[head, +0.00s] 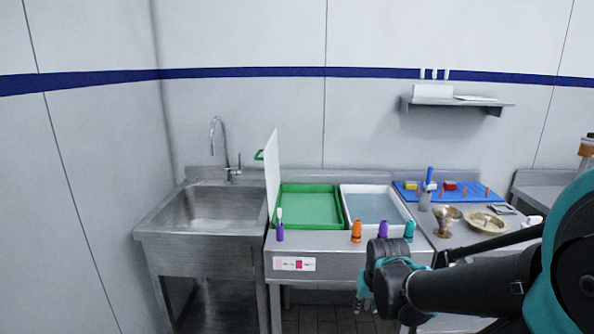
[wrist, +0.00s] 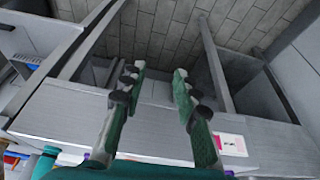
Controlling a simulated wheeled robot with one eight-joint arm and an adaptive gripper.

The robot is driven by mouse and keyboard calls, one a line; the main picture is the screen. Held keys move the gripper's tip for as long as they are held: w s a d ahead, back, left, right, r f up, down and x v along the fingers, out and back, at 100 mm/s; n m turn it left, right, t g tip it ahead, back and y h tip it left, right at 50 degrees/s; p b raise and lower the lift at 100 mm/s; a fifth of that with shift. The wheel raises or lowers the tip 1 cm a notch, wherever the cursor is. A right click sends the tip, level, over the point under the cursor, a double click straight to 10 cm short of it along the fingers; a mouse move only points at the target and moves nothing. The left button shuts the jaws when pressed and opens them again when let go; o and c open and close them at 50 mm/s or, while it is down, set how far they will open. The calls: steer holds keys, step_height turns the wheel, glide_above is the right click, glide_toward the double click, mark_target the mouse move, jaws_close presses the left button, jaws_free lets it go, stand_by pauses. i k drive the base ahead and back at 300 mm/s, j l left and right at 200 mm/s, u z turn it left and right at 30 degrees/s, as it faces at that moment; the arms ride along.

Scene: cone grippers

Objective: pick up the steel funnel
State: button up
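A shiny, brownish metallic funnel-shaped piece (head: 447,219), wide at the top and narrow below, stands on the right-hand steel counter; I take it for the steel funnel. My gripper (head: 365,301) hangs low in front of the counter's front edge, to the left of and below the funnel, partly hidden by my arm. In the wrist view my gripper (wrist: 158,82) has its two green fingers spread with nothing between them. The funnel cannot be made out in the wrist view.
A blue pegboard (head: 465,192) lies behind. Orange (head: 356,231), purple (head: 383,229) and teal (head: 409,231) cones line the counter's front edge.

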mark_target(447, 217)
steer(key=i+j+z, duration=0.2)
steer(key=j, duration=0.65)
steer(key=i+j+z, duration=0.1)
steer(key=j, duration=0.5)
steer(key=i+j+z, duration=0.15)
steer(key=j, duration=0.4)
steer(key=i+j+z, duration=0.1)
steer(key=j, duration=0.5)
steer(key=k+l+z, duration=0.35)
steer(key=l+z, duration=0.35)
steer(key=i+l+z, duration=0.1)
steer(key=z, duration=0.2)
